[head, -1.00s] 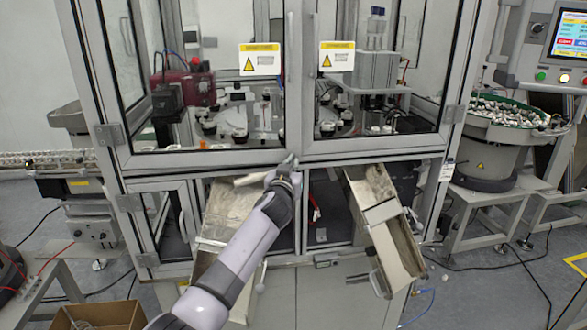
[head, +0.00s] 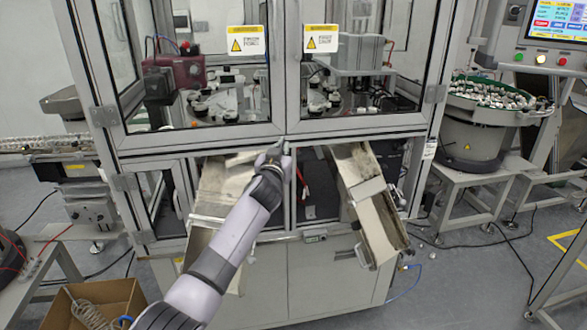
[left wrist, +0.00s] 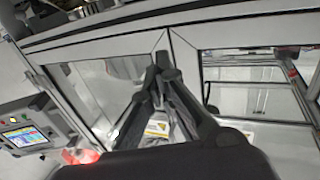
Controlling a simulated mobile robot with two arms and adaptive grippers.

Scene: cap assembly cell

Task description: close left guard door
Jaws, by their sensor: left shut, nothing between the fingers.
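The left guard door (head: 195,136) is a grey-framed glass panel with a yellow warning label (head: 245,40). It looks flush, or nearly so, with the right guard door (head: 365,124) at the middle seam; a small gap cannot be ruled out. My left gripper (head: 275,150) is at the bottom inner corner of the left door. In the left wrist view its fingers (left wrist: 163,68) are together and empty, close in front of the door seam. Whether they touch the door is unclear. My right gripper is not in view.
Below the doors, two metal chutes (head: 372,205) stick out from the lower openings. A bowl feeder (head: 490,125) and a control screen (head: 558,20) stand at the right. A cardboard box (head: 105,300) is on the floor at lower left.

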